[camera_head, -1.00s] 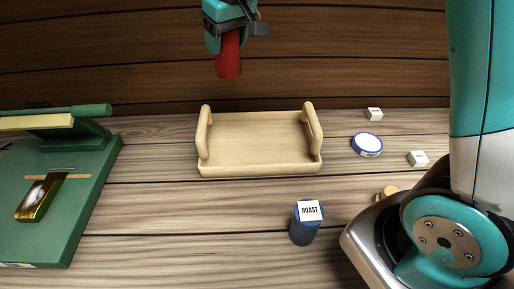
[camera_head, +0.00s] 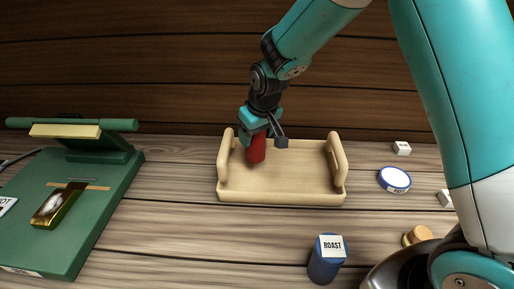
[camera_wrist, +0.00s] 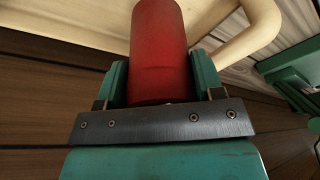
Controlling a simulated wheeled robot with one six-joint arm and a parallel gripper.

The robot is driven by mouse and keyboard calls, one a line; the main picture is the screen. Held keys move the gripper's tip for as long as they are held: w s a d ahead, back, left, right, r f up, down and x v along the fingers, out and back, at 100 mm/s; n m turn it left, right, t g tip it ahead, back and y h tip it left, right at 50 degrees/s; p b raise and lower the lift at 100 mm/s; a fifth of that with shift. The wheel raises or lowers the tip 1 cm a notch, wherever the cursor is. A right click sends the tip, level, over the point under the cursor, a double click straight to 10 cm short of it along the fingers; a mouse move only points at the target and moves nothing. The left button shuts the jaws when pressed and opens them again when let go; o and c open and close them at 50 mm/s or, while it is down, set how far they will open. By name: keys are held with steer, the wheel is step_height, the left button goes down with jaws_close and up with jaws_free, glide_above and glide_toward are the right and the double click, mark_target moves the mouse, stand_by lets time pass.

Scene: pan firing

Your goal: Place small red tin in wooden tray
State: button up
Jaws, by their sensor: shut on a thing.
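The small red tin (camera_head: 257,150) is held upright in my gripper (camera_head: 258,135), over the left part of the wooden tray (camera_head: 300,190). In the wrist view the red tin (camera_wrist: 158,50) fills the space between the two green fingers of my gripper (camera_wrist: 160,80). The tray is pale wood with a raised handle at each end, and part of its handle (camera_wrist: 250,35) shows behind the tin. I cannot tell whether the bottom of the tin touches the tray floor.
A blue tin labelled ROAST (camera_head: 326,262) stands in front of the tray. A round blue-rimmed tin (camera_head: 394,179) and small white blocks (camera_head: 401,148) lie to the right. A green press-like device (camera_head: 100,195) with a gold packet (camera_head: 60,206) stands at the left.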

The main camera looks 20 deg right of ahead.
mark_target(256, 150)
steer(key=shift+f, duration=2.6)
steer(key=shift+f, duration=0.1)
steer(key=o, duration=1.5)
steer(key=a+v, duration=0.1)
steer(key=v, duration=1.1)
steer(key=s+a+r+n+g+y, duration=0.1)
steer(key=s+r, duration=0.3)
steer(key=s, duration=0.9)
steer(key=s+a+r+n+g+y, duration=0.2)
steer(key=s+r, duration=0.1)
steer(key=s, duration=1.1)
steer(key=shift+a+r+n+b, duration=0.3)
steer(key=shift+a+r, duration=0.1)
steer(key=shift+s, duration=0.1)
